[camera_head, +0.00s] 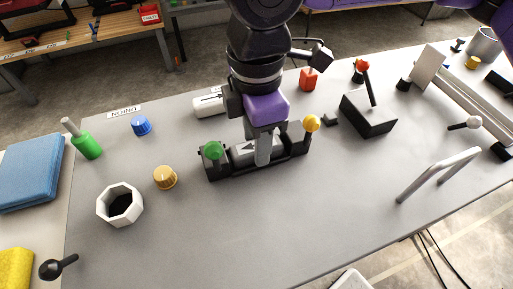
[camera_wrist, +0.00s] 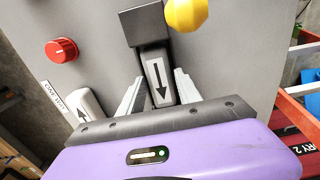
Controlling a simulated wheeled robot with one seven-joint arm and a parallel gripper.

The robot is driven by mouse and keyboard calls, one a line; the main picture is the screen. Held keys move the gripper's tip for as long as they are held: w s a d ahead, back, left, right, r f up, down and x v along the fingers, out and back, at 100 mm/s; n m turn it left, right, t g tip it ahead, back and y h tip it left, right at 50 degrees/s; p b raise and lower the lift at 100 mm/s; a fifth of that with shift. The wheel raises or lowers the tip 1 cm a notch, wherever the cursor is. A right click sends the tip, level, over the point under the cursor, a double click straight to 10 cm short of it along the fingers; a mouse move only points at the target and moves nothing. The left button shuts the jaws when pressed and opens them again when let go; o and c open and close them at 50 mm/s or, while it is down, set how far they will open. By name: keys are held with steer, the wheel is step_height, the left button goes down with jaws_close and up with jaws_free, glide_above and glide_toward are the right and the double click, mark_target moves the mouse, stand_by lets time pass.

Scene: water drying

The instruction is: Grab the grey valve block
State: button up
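The grey valve block (camera_head: 242,151) lies in a black holder (camera_head: 228,172) between a green knob (camera_head: 212,150) and a yellow knob (camera_head: 312,123). My gripper (camera_head: 263,152) is down over the block and hides part of it. In the wrist view the block (camera_wrist: 158,80), marked with a black arrow, is between the two pale fingers of my gripper (camera_wrist: 158,88). The fingers are apart, one on each side, with narrow gaps to the block visible. The yellow knob (camera_wrist: 186,14) is just beyond it in that view.
A white arrow-marked block (camera_head: 209,103) lies behind the holder. A red knob (camera_head: 308,78) and a black box with a lever (camera_head: 368,118) are to the right. An orange knob (camera_head: 165,177) and a white octagonal ring (camera_head: 120,204) are to the left. The front middle table is clear.

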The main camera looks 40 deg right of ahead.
jaws_close()
steer(key=shift+r, duration=0.1)
